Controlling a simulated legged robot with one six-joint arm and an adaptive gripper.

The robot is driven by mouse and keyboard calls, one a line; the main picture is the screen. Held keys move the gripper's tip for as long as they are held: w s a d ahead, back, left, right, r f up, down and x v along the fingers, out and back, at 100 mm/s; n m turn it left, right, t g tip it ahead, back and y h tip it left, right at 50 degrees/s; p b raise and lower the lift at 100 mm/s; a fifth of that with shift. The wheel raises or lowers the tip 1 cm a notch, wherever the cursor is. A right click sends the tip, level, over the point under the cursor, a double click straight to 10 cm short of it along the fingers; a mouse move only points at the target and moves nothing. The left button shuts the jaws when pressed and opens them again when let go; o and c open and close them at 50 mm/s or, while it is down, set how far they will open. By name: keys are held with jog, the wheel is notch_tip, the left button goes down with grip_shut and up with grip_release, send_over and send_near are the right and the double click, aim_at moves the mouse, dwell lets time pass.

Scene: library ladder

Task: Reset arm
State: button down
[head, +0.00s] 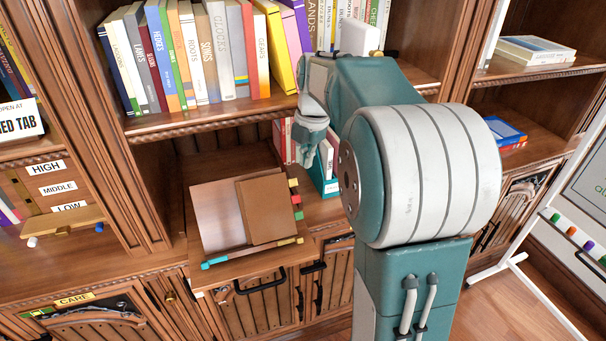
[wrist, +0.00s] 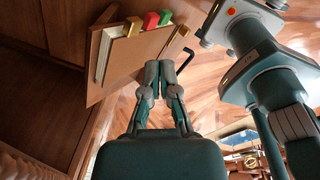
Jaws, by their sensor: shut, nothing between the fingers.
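My arm rises in front of the bookcase in the head view, and its upper part folds over toward the shelves. My gripper (wrist: 160,72) shows in the wrist view with its two fingertips together and nothing between them. It is beside a brown tabbed book or folder (wrist: 140,48), apart from it as far as I can tell. In the head view this brown book (head: 265,210) lies on a slanted pull-out board (head: 217,213). The fingertips are hard to make out in the head view.
Upright books (head: 222,50) fill the shelf above the board. A blue book (head: 505,130) lies on a right-hand shelf. A small ledge (head: 62,222) sits under the HIGH, MIDDLE and LOW labels. A white-framed board (head: 585,190) stands at the right. Wooden floor is open at lower right.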

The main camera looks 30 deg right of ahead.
jog(key=d+r, duration=0.3)
jog(key=d, duration=0.1)
jog(key=s+a+r+m+t+h, duration=0.1)
jog(key=s+a+r+m+t, duration=0.1)
jog(key=s+a+m, duration=0.8)
jog(key=s+a+f+m+t, duration=0.2)
jog(key=s+a+f+m, duration=0.3)
jog(key=s+a+m, duration=0.3)
jog(key=s+m, duration=0.3)
jog(key=shift+s+a+f+m+t, duration=0.2)
jog(key=shift+s+m+t, duration=0.1)
jog(key=shift+m+t, duration=0.1)
jog(key=shift+w+d+r, duration=0.1)
dwell(1.2)
